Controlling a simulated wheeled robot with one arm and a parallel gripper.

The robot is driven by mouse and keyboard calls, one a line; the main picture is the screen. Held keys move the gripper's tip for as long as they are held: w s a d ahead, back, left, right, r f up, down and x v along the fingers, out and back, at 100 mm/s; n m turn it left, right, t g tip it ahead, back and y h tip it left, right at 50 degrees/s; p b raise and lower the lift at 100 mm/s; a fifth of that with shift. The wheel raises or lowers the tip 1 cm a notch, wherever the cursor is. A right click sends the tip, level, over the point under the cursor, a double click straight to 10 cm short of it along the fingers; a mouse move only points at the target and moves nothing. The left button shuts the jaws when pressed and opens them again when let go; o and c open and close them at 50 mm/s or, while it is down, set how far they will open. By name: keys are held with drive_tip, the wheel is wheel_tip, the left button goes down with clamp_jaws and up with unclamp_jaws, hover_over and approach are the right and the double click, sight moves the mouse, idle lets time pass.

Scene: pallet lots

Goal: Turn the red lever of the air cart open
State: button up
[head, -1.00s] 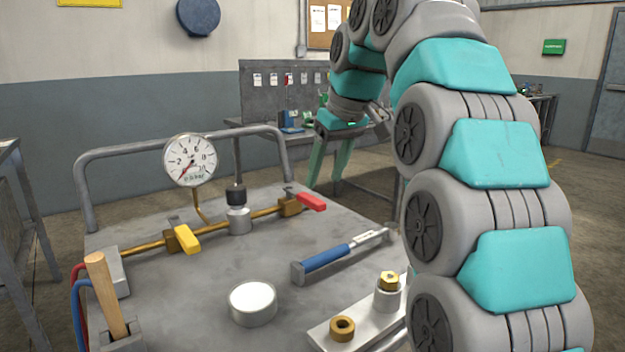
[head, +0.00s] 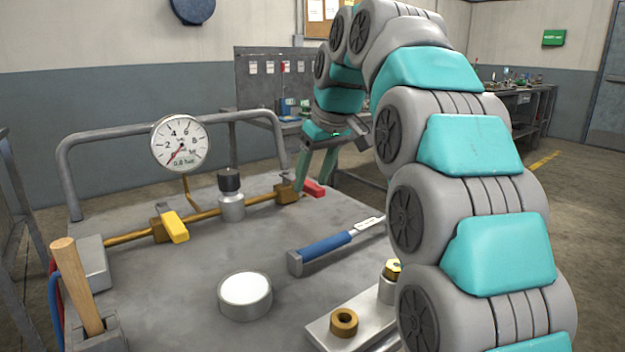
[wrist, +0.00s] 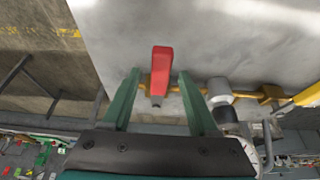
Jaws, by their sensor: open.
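The red lever (head: 315,188) sits at the right end of the brass pipe on the air cart (head: 200,262). It shows in the wrist view (wrist: 162,62), pointing away from the pipe, square to it. My gripper (head: 313,190) is open at the lever, and its fingers partly cover the valve. In the wrist view my gripper (wrist: 155,80) has one finger on each side of the lever, with a gap on both sides. The yellow lever (head: 174,227) is on the pipe further left. The gauge (head: 180,144) reads low.
The cart's rail (head: 165,135) runs along the back edge, near my gripper.

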drive_tip(key=shift+f, duration=0.15)
drive_tip(key=shift+c, duration=0.3)
clamp_jaws()
idle(1.1)
